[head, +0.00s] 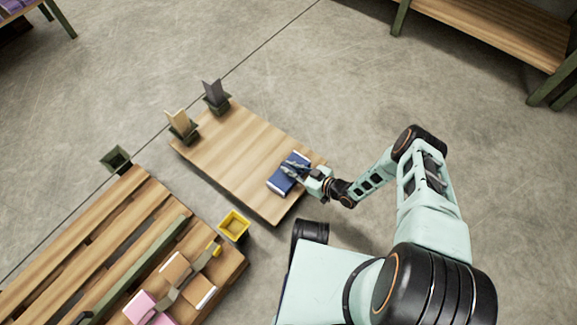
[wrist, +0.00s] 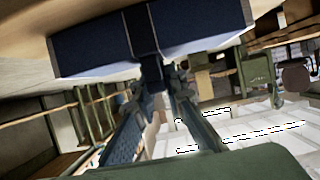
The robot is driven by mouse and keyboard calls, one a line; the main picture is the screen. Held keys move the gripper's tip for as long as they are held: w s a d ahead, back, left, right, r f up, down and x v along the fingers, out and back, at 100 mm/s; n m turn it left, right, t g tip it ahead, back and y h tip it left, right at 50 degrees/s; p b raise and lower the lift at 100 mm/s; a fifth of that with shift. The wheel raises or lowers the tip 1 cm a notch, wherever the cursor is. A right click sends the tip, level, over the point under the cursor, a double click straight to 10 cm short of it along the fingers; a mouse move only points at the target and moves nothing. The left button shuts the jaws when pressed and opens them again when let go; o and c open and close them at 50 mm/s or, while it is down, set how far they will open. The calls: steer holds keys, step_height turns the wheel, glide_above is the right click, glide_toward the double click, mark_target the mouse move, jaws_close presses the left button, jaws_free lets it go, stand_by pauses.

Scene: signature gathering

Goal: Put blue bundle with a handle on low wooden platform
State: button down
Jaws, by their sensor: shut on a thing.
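The blue bundle (head: 277,183) is at the right end of the low wooden platform (head: 228,158). From above I cannot tell whether it rests on the boards or is just over them. In the wrist view the bundle (wrist: 95,48) fills the top, with a dark strap around its middle. My gripper (head: 295,168) reaches in from the right over the bundle. In the wrist view my gripper (wrist: 155,88) is shut at the dark strap or handle, whose gripped part is mostly hidden by the fingers. The platform's pale wood (wrist: 75,15) shows behind the bundle.
A grey block (head: 213,92) and a tan block (head: 179,122) stand in dark holders at the platform's far left side. A yellow bin (head: 234,225) sits near its front. A slatted wooden pallet (head: 85,240) with pink and tan bundles lies lower left. The platform's middle is clear.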

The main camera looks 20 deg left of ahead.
steer(key=shift+f, duration=0.1)
steer(key=c, duration=2)
jaws_free()
steer(key=shift+o, duration=0.2)
steer(key=shift+s+d+r, duration=0.1)
steer(key=shift+d+r, duration=0.2)
steer(key=shift+r, duration=0.1)
steer(key=p+v, duration=0.3)
steer(key=v, duration=0.8)
steer(key=shift+s+d, duration=0.15)
steer(key=shift+f, duration=0.1)
